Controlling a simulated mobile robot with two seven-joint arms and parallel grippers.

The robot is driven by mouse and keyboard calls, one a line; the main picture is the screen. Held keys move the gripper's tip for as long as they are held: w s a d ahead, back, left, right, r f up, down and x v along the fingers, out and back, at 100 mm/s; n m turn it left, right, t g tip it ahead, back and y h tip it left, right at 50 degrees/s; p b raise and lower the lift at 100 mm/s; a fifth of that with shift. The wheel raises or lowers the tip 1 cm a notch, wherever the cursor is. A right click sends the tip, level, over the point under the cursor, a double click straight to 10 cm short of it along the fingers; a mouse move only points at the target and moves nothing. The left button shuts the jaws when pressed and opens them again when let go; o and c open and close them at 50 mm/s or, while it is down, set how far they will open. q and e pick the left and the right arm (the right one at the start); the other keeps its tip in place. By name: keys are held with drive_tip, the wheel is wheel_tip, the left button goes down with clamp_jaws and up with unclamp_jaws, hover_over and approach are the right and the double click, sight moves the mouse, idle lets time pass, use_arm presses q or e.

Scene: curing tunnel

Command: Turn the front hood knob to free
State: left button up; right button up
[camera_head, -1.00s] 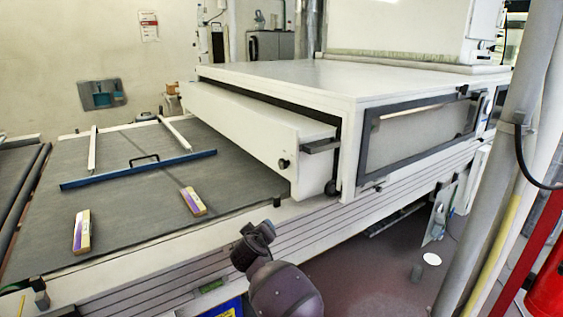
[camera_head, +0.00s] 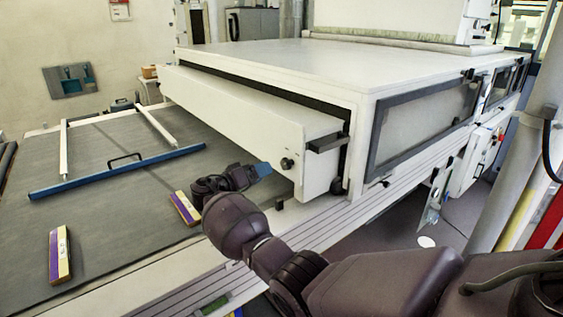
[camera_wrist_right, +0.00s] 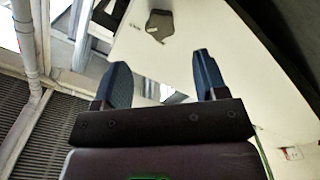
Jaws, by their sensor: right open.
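The front hood (camera_head: 235,115) is a long white panel at the near end of the tunnel housing. Its dark knob (camera_head: 287,163) sits low near the panel's right end. My right gripper (camera_head: 262,169) is just left of the knob in the head view, its blue fingers pointing towards it. In the right wrist view the knob (camera_wrist_right: 159,25) lies beyond the open fingertips of the right gripper (camera_wrist_right: 163,66), with a visible gap. Nothing is between the fingers. Which setting the knob points to cannot be read. My left gripper is not in view.
The dark conveyor bed (camera_head: 110,210) bears a blue bar (camera_head: 115,172) and two purple-and-yellow blocks, one (camera_head: 59,255) at the left and one (camera_head: 185,208) near my gripper. A dark bracket (camera_head: 327,142) juts out right of the knob. A grey post (camera_head: 515,190) stands at right.

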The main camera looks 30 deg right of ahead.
sight(283, 164)
drive_tip(key=d, duration=0.6)
drive_tip(key=d+p, duration=0.1)
drive_tip(key=d, duration=0.2)
drive_tip(key=shift+w, duration=0.35)
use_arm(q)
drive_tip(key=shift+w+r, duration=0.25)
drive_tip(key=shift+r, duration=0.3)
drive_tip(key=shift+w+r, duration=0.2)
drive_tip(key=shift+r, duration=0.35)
use_arm(e)
drive_tip(key=shift+c, duration=0.5)
drive_tip(key=c, duration=0.8)
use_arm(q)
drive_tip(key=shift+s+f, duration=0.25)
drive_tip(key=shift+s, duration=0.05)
